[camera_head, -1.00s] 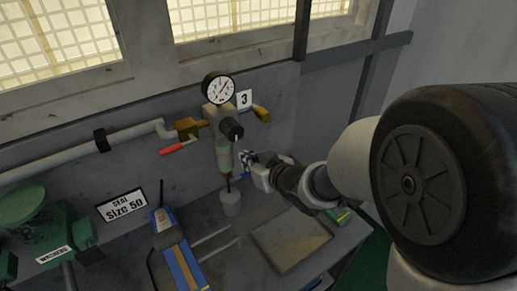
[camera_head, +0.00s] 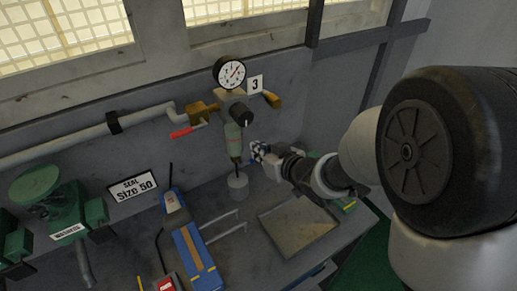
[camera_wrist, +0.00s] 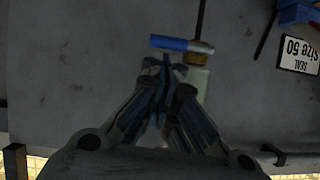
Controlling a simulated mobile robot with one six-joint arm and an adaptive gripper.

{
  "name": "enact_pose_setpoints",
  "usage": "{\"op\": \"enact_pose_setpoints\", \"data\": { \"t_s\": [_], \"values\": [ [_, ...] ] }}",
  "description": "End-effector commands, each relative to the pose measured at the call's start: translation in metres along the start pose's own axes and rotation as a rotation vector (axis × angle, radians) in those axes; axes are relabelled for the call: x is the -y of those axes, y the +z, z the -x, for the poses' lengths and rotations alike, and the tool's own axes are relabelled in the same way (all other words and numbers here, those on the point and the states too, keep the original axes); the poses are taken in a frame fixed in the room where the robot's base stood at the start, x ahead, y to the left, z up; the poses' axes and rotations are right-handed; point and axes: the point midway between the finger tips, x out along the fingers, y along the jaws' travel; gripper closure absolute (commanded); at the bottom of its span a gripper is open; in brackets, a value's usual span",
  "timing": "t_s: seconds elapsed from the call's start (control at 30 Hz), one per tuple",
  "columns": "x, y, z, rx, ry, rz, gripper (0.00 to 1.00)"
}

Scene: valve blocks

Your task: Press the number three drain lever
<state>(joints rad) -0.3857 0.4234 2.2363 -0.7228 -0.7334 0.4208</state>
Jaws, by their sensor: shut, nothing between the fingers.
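The number three valve block has a round gauge (camera_head: 230,73), a label "3" (camera_head: 255,84), a black knob (camera_head: 240,115) and a green cylinder (camera_head: 233,140) below. A short blue lever (camera_wrist: 170,43) on a brass fitting (camera_wrist: 199,52) shows under the cylinder in the wrist view. The head view does not show this lever clearly. My gripper (camera_head: 258,150) is shut and empty, just right of the green cylinder. In the wrist view its fingertips (camera_wrist: 158,66) are close by the blue lever. I cannot tell whether they touch it.
A red lever (camera_head: 183,131) sits on the pipe at the block's left. A grey cup (camera_head: 237,187) stands below the cylinder. A blue tool (camera_head: 190,250), a tray (camera_head: 297,226), a "SEAL Size 50" sign (camera_head: 132,186) and green equipment (camera_head: 65,210) are on the bench.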

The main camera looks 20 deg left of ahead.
Motion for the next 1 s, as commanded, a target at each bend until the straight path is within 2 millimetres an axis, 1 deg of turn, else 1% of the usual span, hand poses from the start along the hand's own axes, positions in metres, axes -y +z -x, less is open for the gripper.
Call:
{"op": "enact_pose_setpoints", "data": {
  "t_s": [0.57,0.77,1.0],
  "values": [
    [-0.006,0.005,-0.002,0.005,-0.05,-0.112,1.0],
    [-0.011,0.01,-0.003,0.006,-0.099,-0.218,1.0],
    [-0.017,0.022,-0.009,0.006,-0.191,-0.415,1.0]
  ]
}}
